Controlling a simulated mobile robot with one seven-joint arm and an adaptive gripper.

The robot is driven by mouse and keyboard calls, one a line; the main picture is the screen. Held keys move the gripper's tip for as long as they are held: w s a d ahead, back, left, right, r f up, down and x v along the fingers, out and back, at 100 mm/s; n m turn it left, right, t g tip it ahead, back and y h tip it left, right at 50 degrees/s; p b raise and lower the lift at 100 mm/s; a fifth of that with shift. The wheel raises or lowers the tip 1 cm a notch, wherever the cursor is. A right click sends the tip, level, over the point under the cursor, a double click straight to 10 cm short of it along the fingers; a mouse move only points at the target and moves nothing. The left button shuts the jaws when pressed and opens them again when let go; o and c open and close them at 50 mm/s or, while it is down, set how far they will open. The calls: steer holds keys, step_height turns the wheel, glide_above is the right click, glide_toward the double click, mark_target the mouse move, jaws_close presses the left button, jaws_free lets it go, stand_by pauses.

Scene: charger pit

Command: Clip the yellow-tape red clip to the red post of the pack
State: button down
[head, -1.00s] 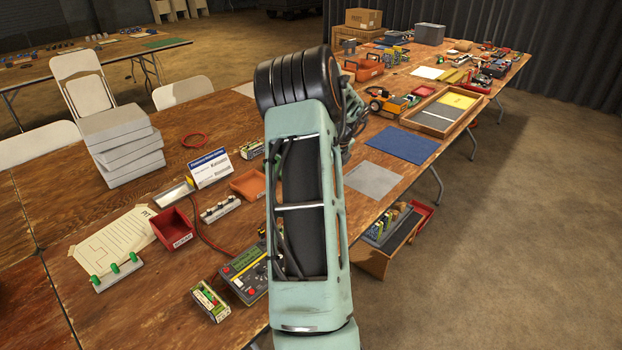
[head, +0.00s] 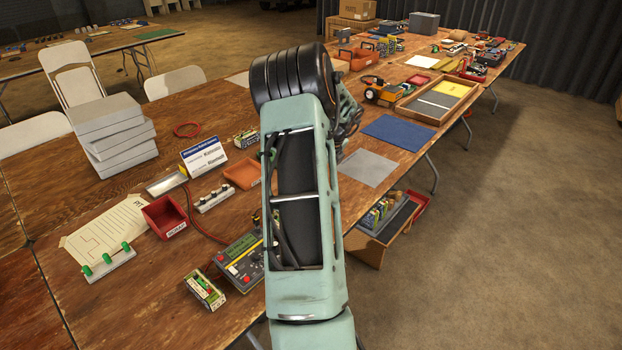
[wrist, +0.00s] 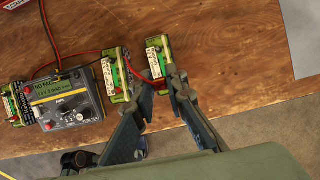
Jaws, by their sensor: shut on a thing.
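In the wrist view my gripper (wrist: 160,83) has its fingertips close together on the red clip at the end of the red lead (wrist: 88,51). The fingers mostly hide the clip, and I cannot make out any yellow tape. The fingertips are at the lower part of a green-and-white battery pack (wrist: 156,55); I cannot tell whether the clip touches a post. A second pack (wrist: 112,75) lies just left. The charger (wrist: 65,100) with a lit display is further left and also shows in the head view (head: 243,262).
Another pack (wrist: 12,104) is left of the charger; a black lead (wrist: 52,30) runs up from it. In the head view a red bin (head: 164,216), an orange tray (head: 243,174) and a grey mat (head: 367,168) lie on the table. The table edge is close to my gripper.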

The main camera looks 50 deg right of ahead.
steer(key=shift+f+b, duration=1.75)
steer(key=shift+f, duration=1.55)
steer(key=shift+f+p, duration=0.2)
steer(key=shift+p, duration=0.1)
steer(key=c, duration=1.8)
jaws_free()
steer(key=shift+c, duration=0.2)
steer(key=shift+o, duration=0.9)
steer(key=shift+r+p, duration=3.05)
steer(key=shift+r, duration=0.75)
